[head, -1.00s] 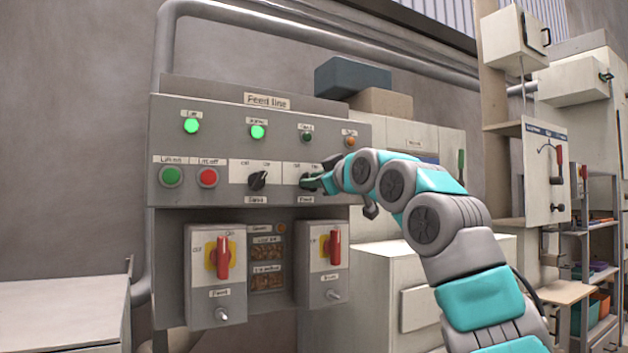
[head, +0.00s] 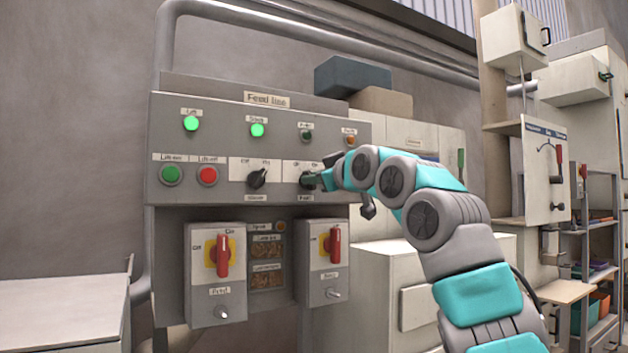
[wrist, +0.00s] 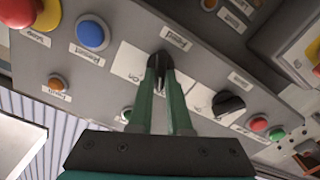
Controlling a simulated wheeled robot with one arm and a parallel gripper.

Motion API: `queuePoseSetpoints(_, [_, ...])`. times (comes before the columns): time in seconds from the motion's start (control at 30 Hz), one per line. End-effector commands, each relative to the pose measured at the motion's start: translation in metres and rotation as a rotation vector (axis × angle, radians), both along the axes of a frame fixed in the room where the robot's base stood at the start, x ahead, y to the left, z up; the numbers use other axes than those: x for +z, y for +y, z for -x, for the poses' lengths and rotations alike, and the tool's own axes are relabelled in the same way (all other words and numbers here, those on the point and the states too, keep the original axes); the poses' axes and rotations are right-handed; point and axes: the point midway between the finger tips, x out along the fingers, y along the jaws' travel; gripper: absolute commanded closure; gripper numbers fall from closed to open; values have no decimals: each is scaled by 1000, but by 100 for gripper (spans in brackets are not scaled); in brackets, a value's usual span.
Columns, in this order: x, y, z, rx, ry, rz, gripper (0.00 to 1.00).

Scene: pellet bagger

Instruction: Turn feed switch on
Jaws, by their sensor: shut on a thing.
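The feed switch (wrist: 160,60) is a black rotary knob on a white plate at the right of the grey Feed line panel (head: 200,110). My gripper (head: 312,180) reaches it from the right in the head view and mostly hides it there. In the wrist view the two green fingers of my gripper (wrist: 163,68) are shut on the knob, one on each side. The exact angle of the knob is hard to tell. The feed lamp (head: 306,136) above it is dark green and looks unlit.
A second black knob (head: 257,179) sits close to the left. Green (head: 171,174) and red (head: 208,176) lift buttons are farther left. Two lamps (head: 191,124) at upper left glow green. Red-handled switch boxes (head: 217,270) hang below. A cream cabinet (head: 375,290) stands at the right.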

Motion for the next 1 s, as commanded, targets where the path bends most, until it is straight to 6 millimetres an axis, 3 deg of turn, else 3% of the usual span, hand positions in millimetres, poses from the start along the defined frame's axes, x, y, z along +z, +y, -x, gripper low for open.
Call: queuePoseSetpoints(1.0, [3, -4, -2, 2, 470, -700, 100])
